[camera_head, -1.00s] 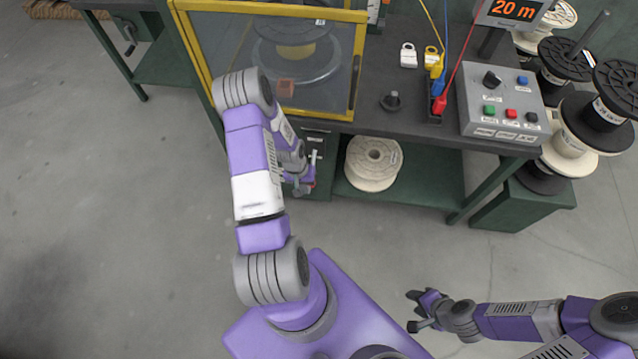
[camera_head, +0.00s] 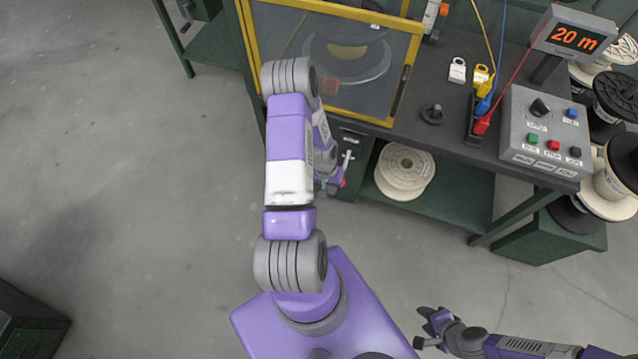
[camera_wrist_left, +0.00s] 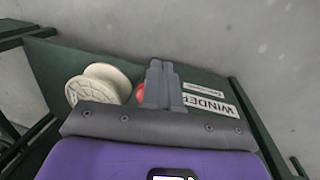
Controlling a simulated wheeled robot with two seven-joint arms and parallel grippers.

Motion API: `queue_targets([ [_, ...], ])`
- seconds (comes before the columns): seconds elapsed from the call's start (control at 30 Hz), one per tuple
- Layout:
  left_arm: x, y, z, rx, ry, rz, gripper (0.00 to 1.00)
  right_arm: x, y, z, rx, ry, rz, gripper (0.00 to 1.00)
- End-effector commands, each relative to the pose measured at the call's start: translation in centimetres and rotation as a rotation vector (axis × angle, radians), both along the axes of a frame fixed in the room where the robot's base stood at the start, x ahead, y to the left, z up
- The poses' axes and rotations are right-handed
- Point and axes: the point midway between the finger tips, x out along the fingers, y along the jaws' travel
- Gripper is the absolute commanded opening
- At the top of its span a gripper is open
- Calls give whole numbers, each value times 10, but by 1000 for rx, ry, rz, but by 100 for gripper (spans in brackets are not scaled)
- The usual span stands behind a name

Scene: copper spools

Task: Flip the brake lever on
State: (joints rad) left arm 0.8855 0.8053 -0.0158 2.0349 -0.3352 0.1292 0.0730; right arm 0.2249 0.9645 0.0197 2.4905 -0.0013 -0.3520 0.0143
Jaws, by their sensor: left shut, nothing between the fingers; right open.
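The brake lever's red knob (camera_wrist_left: 140,92) shows in the left wrist view, partly hidden behind my left gripper (camera_wrist_left: 164,68). It lies just left of the shut, empty fingers; I cannot tell whether they touch it. My right gripper (camera_head: 428,328) is open and empty, low over the floor, far from the bench.
A yellow-framed guard (camera_head: 388,121) stands on the bench above my left arm. A cream spool (camera_head: 404,170) sits on the lower shelf right of the cabinet; it also shows in the wrist view (camera_wrist_left: 98,84). A grey control box (camera_head: 545,134) stands on the bench.

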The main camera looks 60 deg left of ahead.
Motion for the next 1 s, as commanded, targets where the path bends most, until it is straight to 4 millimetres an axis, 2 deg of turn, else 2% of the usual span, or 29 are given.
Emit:
queue_targets([
  [0.03, -4, -4, 14, 0, 0, -4, 0, 0, 0, 13, 0, 0, 0, 43],
  [0.2, -33, -16, 41, 0, 1, -1, 0, 0, 0, 24, 0, 0, 0, 43],
  [0.4, -58, -26, 64, 0, -1, -3, 0, 0, 0, 35, 0, 0, 0, 43],
  [0.6, -70, -31, 74, 1, 0, -4, 0, 0, 0, 38, 0, 0, 0, 43],
  [1.0, -71, -32, 75, 0, -1, -4, 0, 0, 0, 38, 0, 0, 0, 43],
])
